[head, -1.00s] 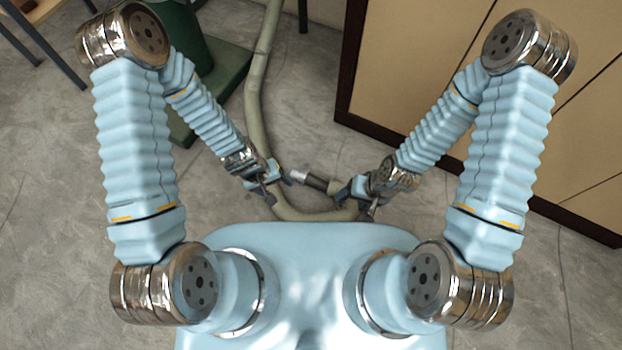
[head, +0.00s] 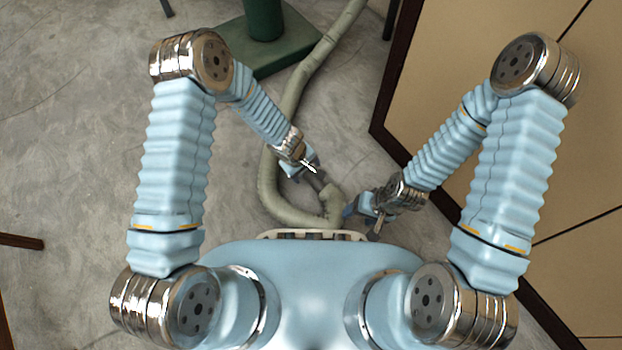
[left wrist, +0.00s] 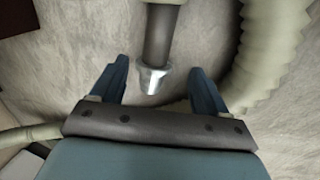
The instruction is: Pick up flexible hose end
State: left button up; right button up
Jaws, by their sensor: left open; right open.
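The flexible hose (head: 267,175) is grey-green and ribbed. It runs down from the top of the head view and curls round on the floor to its end between my grippers. The hose end (left wrist: 153,78) is a dark tube with a shiny metal tip, between the two blue fingers of my left gripper (left wrist: 157,85) in the left wrist view. The fingers are open, with a visible gap on both sides of the end. My left gripper (head: 304,170) covers the tip in the head view. My right gripper (head: 364,212) is open, close to the right side of the hose's bend.
A green post on a green base (head: 265,45) stands at the top, beside the hose. A tan cabinet (head: 440,80) with a dark edge fills the right side. Grey floor (head: 60,120) on the left is mostly clear.

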aim_at(312, 177)
pick_arm(q)
jog(key=x, duration=0.3)
jog(key=shift+f+b, duration=0.2)
jog(key=shift+b, duration=0.15)
jog(key=x, duration=0.1)
jog(key=b+x, duration=0.1)
jog(key=x, duration=0.1)
jog(key=b+x, duration=0.1)
jog(key=x, duration=0.1)
jog(key=shift+d, duration=0.3)
jog(key=shift+r, duration=0.1)
jog(key=c, duration=1.1)
